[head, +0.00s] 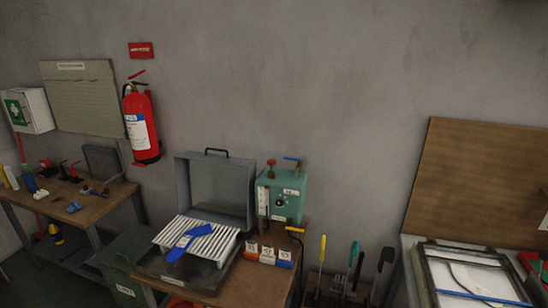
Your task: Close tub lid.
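A dark grey tub (168,268) sits on the brown table at the lower middle. Its grey lid (215,186) stands open and upright at the back, with a black handle (217,151) on its top edge. A rack of white slats (222,244) lies over the tub, slightly tilted. A blue sock-shaped piece (186,243) lies across the slats. The tub's inside is mostly hidden by the rack. Neither of my grippers is in view.
A green box with a dial (283,196) stands close to the lid's right. Small labelled blocks (267,255) sit in front of it. Upright-handled tools (350,270) stand further right. A fire extinguisher (141,126) hangs on the wall. A cluttered bench (110,199) is at left.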

